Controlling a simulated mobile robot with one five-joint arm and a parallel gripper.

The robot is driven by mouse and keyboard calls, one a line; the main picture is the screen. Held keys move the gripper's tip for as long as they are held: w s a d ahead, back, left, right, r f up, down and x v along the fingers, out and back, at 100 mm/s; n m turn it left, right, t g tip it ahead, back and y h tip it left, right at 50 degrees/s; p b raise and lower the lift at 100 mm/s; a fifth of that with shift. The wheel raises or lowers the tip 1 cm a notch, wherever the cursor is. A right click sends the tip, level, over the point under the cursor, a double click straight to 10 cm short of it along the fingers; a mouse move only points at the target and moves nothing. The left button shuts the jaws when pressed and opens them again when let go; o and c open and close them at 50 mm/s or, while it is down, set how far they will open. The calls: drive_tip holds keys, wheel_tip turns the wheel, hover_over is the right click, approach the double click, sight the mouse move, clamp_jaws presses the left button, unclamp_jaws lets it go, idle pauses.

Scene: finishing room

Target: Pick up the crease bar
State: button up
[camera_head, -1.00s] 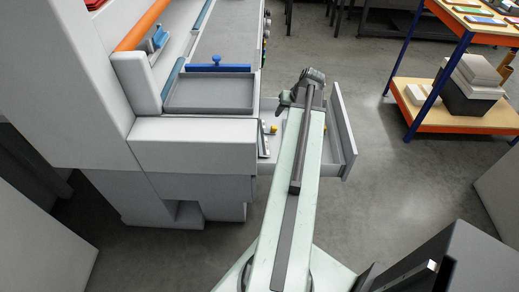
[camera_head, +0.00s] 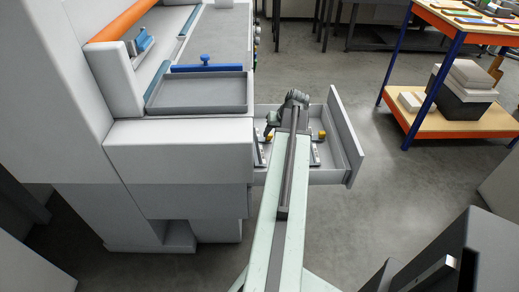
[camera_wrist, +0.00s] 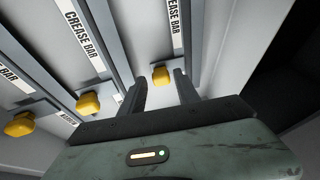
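The open drawer (camera_head: 350,140) holds several long bars with yellow knobs. In the wrist view, one crease bar (camera_wrist: 174,22), labelled "CREASE BAR", has its yellow knob (camera_wrist: 161,75) in the gap between my fingertips. My gripper (camera_wrist: 162,92) is open, and I see no firm contact with the knob. Another crease bar (camera_wrist: 80,35) with a yellow knob (camera_wrist: 88,103) lies to the left, outside the fingers. A further bar is at the far left. In the head view, my gripper (camera_head: 288,108) is over the drawer, and my arm hides part of its inside.
The pale machine (camera_head: 180,150) stands left of the drawer, with a grey tray (camera_head: 205,93) and a blue bar (camera_head: 207,68) on it. A shelf cart (camera_head: 450,122) with boxes is at the right. Open floor lies between drawer and cart.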

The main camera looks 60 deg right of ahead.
sight(271, 136)
drive_tip(key=b+x, duration=0.1)
drive_tip(key=x, duration=0.2)
drive_tip(key=shift+r, duration=0.15)
clamp_jaws()
